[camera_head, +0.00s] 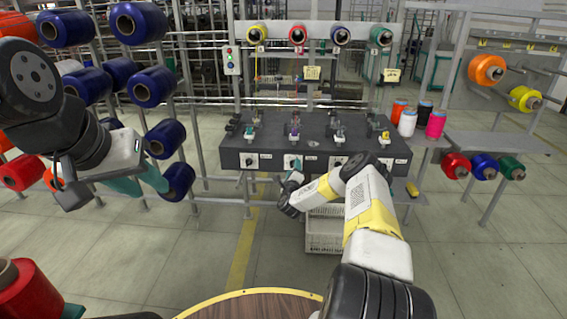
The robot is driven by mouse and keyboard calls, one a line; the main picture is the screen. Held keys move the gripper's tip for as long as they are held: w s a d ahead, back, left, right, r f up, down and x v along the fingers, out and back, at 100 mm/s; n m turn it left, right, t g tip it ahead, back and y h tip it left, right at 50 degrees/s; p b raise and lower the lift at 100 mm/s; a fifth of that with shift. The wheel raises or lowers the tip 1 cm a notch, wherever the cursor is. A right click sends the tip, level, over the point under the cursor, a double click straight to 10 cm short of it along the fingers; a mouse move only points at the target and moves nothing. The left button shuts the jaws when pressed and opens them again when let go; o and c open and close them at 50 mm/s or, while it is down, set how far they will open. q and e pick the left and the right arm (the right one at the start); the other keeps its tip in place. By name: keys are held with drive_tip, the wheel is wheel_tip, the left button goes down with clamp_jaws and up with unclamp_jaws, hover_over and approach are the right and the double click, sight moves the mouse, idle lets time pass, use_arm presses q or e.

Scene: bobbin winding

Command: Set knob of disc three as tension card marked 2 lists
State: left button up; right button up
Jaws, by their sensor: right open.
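The dark winding bench (225,158) stands ahead, with several thread stations on top and small knobs and white labels along its front. The third station from the left (338,134) is in view; its knob is partly hidden behind my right arm. My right gripper (292,164) is open, its teal fingers at the bench front by the second station from the left. I cannot tell whether it touches a knob there. One yellow card (312,73) and another yellow card (391,75) hang behind the bench; their writing is too small to read. My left gripper (140,182) is away at the left, beside blue spools.
A rack of blue spools (153,87) and red spools stands at the left. White crates (325,236) sit below the bench. A round wooden table (255,306) is in front.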

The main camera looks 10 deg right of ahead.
drive_tip(key=v, duration=0.6)
drive_tip(key=shift+s, duration=0.3)
drive_tip(key=a+r+n+g+y, duration=0.1)
drive_tip(key=a+r+n+y, duration=0.35)
drive_tip(key=r+n, duration=0.4)
drive_tip(key=a+r+n+g+y, duration=0.25)
drive_tip(key=a+r+n, duration=0.35)
drive_tip(key=r, duration=0.5)
drive_tip(key=s+a+r+n+g+y, duration=0.1)
drive_tip(key=s+a+r+n+g, duration=0.1)
drive_tip(key=s+r+n, duration=0.35)
drive_tip(key=s+d+r+n+g, duration=0.1)
drive_tip(key=s+r, duration=0.3)
drive_tip(key=s, duration=0.3)
drive_tip(key=s+r+n+g+h, duration=0.1)
drive_tip(key=s+r+n, duration=0.15)
drive_tip(key=s, duration=0.35)
drive_tip(key=s+d+r+n+g, duration=0.1)
drive_tip(key=s+r, duration=0.4)
drive_tip(key=s, duration=0.2)
drive_tip(key=s+d+n+g, duration=0.1)
drive_tip(key=s+n+g, duration=0.1)
drive_tip(key=s, duration=2)
drive_tip(key=shift+n+g, duration=0.35)
drive_tip(key=shift+n, duration=0.3)
